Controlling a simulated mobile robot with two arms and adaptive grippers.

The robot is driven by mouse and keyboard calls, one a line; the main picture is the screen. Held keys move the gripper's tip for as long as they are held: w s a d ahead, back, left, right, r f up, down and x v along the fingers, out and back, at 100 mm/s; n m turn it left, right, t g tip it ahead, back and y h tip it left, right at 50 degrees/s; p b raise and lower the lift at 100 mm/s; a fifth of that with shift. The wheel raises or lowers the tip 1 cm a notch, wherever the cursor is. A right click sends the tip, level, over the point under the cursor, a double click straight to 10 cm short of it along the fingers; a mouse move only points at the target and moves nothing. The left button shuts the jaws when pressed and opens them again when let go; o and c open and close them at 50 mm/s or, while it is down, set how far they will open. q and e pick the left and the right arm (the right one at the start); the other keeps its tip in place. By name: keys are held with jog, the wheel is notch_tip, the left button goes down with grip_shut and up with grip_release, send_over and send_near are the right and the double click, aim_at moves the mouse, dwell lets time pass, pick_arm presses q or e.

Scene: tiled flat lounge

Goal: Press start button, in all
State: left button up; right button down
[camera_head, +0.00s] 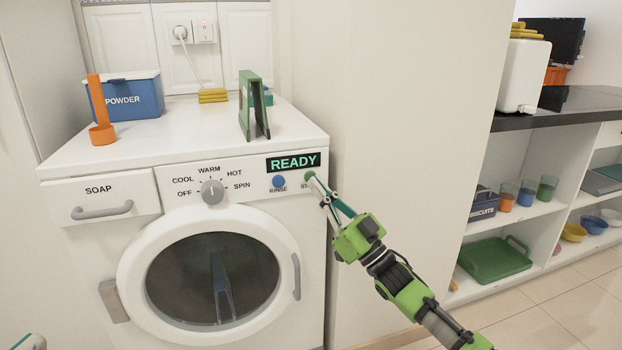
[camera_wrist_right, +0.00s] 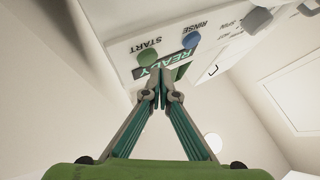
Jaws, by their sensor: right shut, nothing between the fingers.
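The white washing machine (camera_head: 88,240) stands at the left, its round door shut. Its display (camera_head: 293,162) reads READY in green letters. The green start button (camera_head: 309,176) is below the display's right end, its label partly hidden by my right gripper (camera_head: 325,198). That gripper is shut and empty, with its tips just below and right of the button; contact is unclear. In the right wrist view, the start button (camera_wrist_right: 147,48) shows upside down, beyond the closed fingertips (camera_wrist_right: 160,78). A small part of my left gripper (camera_head: 32,342) shows at the bottom left corner.
The blue rinse button (camera_head: 278,182) is close left of start; the grey dial (camera_head: 212,191) is further left. A blue powder box (camera_head: 135,97), an orange scoop (camera_head: 103,134) and a green stand (camera_head: 246,105) are on top. Shelves (camera_head: 522,218) stand right.

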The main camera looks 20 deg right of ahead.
jog(key=shift+w, duration=0.2)
jog(key=shift+w, duration=0.25)
jog(key=shift+w+b, duration=0.4)
jog(key=shift+w, duration=0.05)
dwell(0.8)
jog(key=shift+s+p, duration=0.8)
jog(key=shift+s, duration=0.1)
